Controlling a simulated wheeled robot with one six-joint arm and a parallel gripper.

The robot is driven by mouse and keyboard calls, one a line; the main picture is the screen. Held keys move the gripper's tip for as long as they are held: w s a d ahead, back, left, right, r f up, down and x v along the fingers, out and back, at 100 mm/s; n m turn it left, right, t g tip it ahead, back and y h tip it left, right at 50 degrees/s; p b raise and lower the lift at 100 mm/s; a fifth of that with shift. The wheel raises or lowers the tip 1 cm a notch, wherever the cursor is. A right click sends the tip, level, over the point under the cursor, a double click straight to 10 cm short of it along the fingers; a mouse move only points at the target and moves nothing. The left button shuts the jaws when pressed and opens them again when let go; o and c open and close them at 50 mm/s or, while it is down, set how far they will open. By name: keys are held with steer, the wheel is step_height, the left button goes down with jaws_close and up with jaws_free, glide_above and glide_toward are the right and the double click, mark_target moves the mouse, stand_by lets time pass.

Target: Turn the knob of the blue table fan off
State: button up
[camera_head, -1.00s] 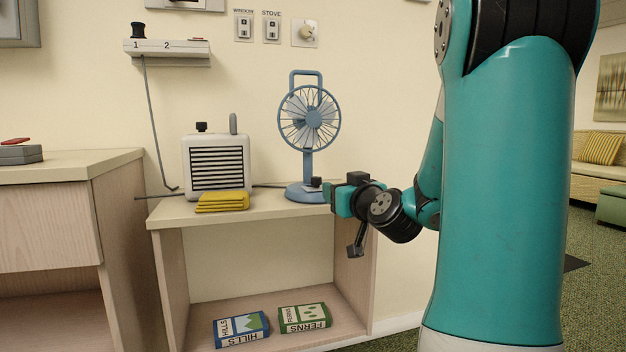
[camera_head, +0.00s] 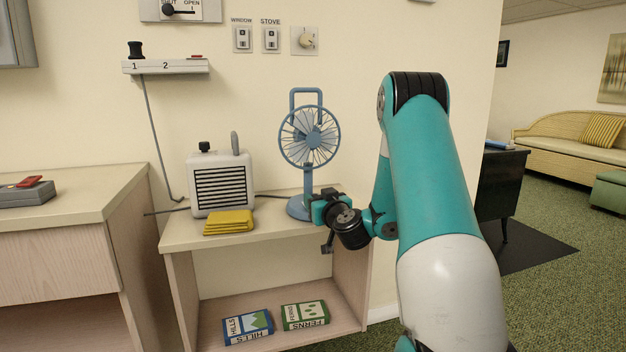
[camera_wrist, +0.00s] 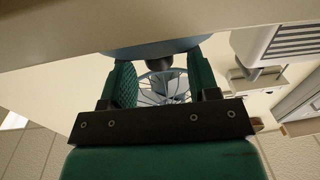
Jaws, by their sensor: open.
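The blue table fan (camera_head: 301,178) stands upright at the right of the shelf unit's top (camera_head: 262,215). My gripper (camera_head: 318,207) is at the right front of the fan's blue base (camera_head: 297,208). In the head view the gripper hides part of the base, and I cannot make out the knob there. In the wrist view the picture is upside down. A dark knob (camera_wrist: 160,63) shows on the fan's base (camera_wrist: 150,48), between the two green fingers of my gripper (camera_wrist: 160,75). The fingers are open, with gaps beside the knob. I cannot tell the knob's setting.
A white heater (camera_head: 221,184) and folded yellow cloth (camera_head: 229,222) are left of the fan. A power strip (camera_head: 165,67), switches (camera_head: 271,39) and a dial (camera_head: 305,41) are on the wall. Two books (camera_head: 247,327) lie on the lower shelf. Carpet on the right is open.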

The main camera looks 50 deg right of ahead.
mark_target(314, 195)
steer(key=p+x, duration=0.2)
steer(key=x, duration=0.1)
steer(key=shift+w+r, duration=0.15)
steer(key=shift+w, duration=0.05)
steer(key=shift+w+d, duration=0.3)
steer(key=shift+w, duration=0.05)
